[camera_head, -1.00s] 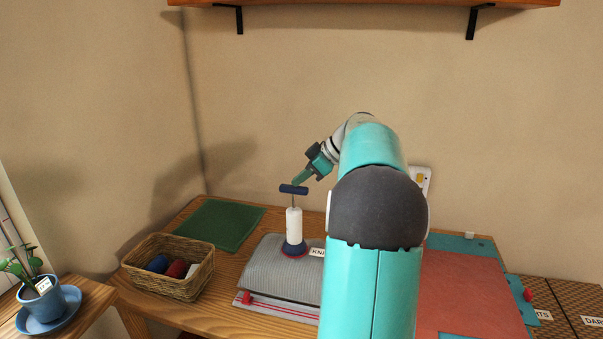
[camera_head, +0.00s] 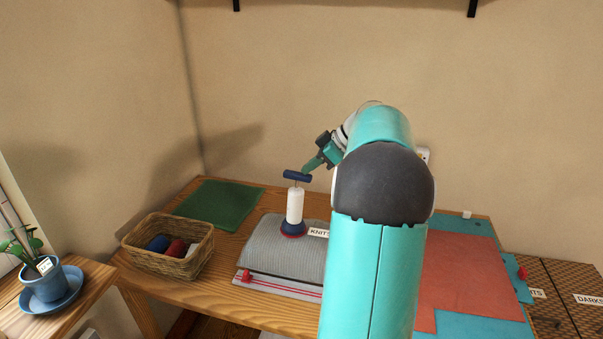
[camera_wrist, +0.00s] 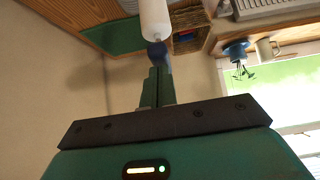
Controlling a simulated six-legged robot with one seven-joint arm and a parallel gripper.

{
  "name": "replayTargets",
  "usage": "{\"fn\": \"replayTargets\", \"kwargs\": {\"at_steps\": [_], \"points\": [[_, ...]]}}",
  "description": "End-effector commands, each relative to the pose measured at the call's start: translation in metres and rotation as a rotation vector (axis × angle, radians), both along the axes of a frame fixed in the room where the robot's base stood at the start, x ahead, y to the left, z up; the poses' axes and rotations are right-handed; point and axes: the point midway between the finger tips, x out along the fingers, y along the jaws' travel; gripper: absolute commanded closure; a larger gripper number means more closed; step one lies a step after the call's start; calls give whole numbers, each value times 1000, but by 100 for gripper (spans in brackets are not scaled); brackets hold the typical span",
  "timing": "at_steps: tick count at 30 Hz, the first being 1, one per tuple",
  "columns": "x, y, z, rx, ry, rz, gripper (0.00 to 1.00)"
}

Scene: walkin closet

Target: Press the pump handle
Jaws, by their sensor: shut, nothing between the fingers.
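The pump (camera_head: 295,205) has a white upright cylinder, a dark blue base with a red rim, and a dark blue T-shaped handle (camera_head: 297,176) on a thin rod. It stands on a grey folded knit on the table. My gripper (camera_head: 308,171) is shut and empty, with its tips at the right part of the handle, seemingly touching it. Only a short length of rod shows between handle and cylinder. In the wrist view, the shut fingers (camera_wrist: 158,78) point at the blue handle (camera_wrist: 157,54), with the white cylinder (camera_wrist: 154,18) beyond.
A wicker basket (camera_head: 170,262) with rolled cloths stands left of the grey knit (camera_head: 262,250). A green mat (camera_head: 217,204) lies behind the basket. A potted plant (camera_head: 45,282) is at far left. Red cloth (camera_head: 460,275) lies on the right. My arm hides the table's middle.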

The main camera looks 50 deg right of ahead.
Motion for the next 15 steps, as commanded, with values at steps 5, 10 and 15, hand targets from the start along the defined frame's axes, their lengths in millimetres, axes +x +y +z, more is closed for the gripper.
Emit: {"fn": "replayTargets", "kwargs": {"at_steps": [5, 10, 15], "points": [[-27, -15, 29, -3, 0, -3, 100], [-47, -25, 53, -2, 0, -3, 100], [-58, -30, 65, 0, 0, 0, 100]]}}
